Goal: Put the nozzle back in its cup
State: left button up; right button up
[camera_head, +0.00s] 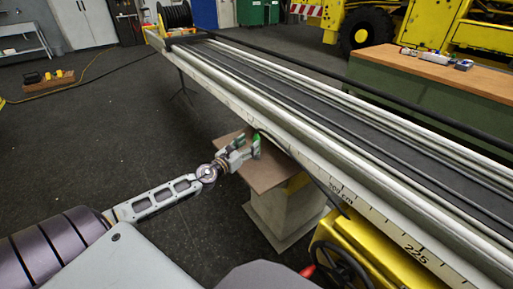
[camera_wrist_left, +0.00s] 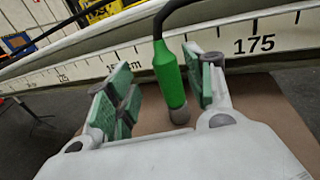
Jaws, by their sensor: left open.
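The green nozzle (camera_wrist_left: 168,75), on a black hose that comes down from above, stands nearly upright between the spread fingers in the left wrist view. A short grey cylinder (camera_wrist_left: 179,110) is at its lower end; I cannot tell whether this is the nozzle's tip or the cup. My left gripper (camera_wrist_left: 158,92) is open around the nozzle, with gaps to its green pads on both sides. In the head view the left gripper (camera_head: 245,150) is over the brown board (camera_head: 268,179), close to the boom's near side. My right gripper is not in view.
The long boom (camera_head: 300,143) with a centimetre scale runs diagonally just beyond the gripper. A pale pedestal (camera_head: 283,213) carries the board. A yellow machine (camera_head: 365,245) is at the lower right and a workbench (camera_head: 440,75) behind. Floor on the left is mostly clear.

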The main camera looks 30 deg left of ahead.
aim_at(254, 140)
pick_arm(q)
jog(key=shift+w+d, duration=0.1)
jog(key=shift+w, duration=0.05)
jog(key=shift+w+d+r, duration=0.15)
jog(key=shift+w, duration=0.45)
jog(key=shift+w+d+r, duration=0.1)
jog(key=shift+w+d, duration=0.05)
jog(key=shift+w, duration=0.4)
jog(key=shift+w+p, duration=0.3)
jog(key=shift+w, duration=0.1)
jog(key=shift+w+d, duration=0.15)
jog(key=shift+w, duration=0.75)
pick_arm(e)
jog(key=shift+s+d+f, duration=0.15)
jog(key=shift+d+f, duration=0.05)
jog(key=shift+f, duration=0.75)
pick_arm(q)
grip_shut()
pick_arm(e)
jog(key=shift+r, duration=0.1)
